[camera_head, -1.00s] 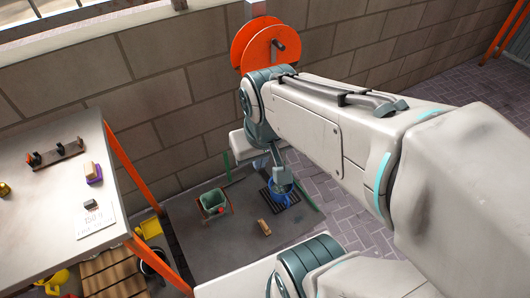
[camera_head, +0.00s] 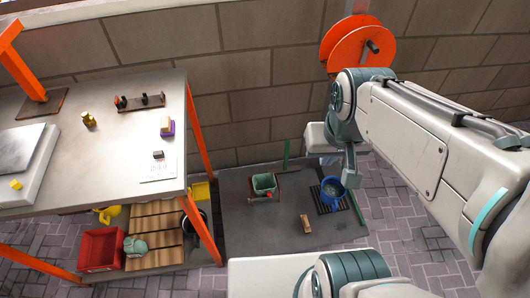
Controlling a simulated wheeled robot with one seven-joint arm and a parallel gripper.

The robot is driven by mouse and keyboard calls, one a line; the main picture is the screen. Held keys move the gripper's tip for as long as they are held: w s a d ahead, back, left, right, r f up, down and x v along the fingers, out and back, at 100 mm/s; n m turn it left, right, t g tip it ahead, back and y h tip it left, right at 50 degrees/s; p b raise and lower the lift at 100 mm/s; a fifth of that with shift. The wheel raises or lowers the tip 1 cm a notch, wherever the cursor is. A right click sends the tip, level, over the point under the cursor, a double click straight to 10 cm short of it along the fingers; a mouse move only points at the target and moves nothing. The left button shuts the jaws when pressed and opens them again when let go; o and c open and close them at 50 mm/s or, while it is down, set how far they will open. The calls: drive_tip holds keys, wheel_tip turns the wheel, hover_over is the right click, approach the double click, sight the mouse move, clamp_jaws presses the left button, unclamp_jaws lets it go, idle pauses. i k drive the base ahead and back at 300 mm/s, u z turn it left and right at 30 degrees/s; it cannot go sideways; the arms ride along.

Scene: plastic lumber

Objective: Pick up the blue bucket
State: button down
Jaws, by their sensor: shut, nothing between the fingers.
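The blue bucket (camera_head: 331,192) stands upright on a dark slatted grate on the grey floor platform, right of the middle in the head view. Its open top shows. My gripper (camera_head: 351,182) points down at the bucket's right side and covers a little of its right edge in the picture. The gripper is shut and empty. I cannot tell how high above the bucket it is, or whether it touches the rim.
A green bin (camera_head: 264,184) and a small wooden block (camera_head: 306,224) are on the platform (camera_head: 250,225). A workbench (camera_head: 90,150) with orange legs stands at left. A red crate (camera_head: 101,250) sits below it. A brick wall is behind.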

sight(332, 190)
drive_tip(key=u, duration=3.05)
drive_tip(key=k, duration=1.8)
drive_tip(key=z, duration=2.5)
drive_tip(key=i, duration=0.35)
drive_tip(key=u, duration=0.05)
